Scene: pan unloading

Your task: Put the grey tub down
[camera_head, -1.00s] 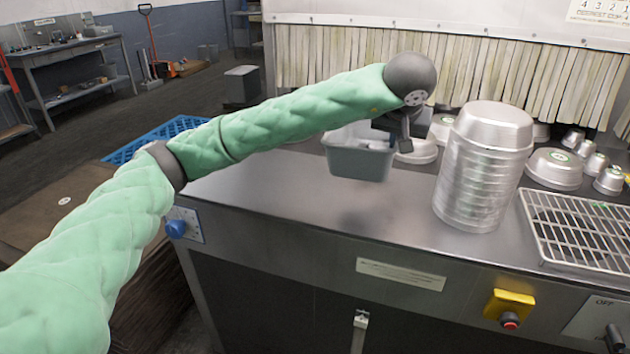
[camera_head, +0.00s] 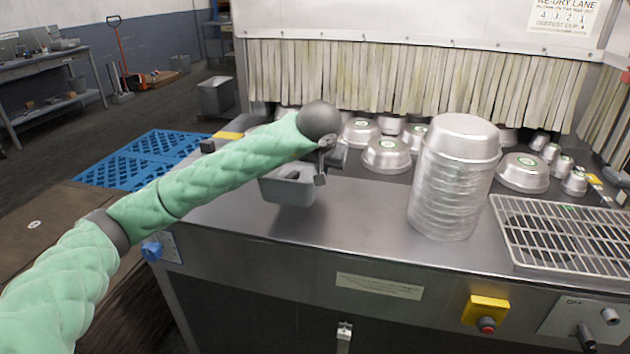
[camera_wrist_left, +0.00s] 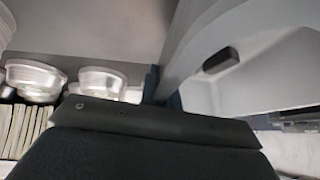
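The grey tub (camera_head: 288,191) hangs from my left gripper (camera_head: 321,168) over the left part of the steel counter. A soft shadow lies on the counter below it, and the tub looks a little above the surface. My left gripper is shut on the tub's right wall in the head view. In the left wrist view the tub (camera_wrist_left: 204,98) fills the right side, with one dark finger inside its wall and the other outside. My right gripper is not in view.
A tall stack of metal pans (camera_head: 452,185) stands right of the tub, with a grate (camera_head: 560,235) beyond. Several upturned pans (camera_head: 387,156) sit behind, before a strip curtain (camera_head: 400,80). The steel counter (camera_head: 350,225) is clear between tub and stack. A blue pallet (camera_head: 150,158) lies on the floor left.

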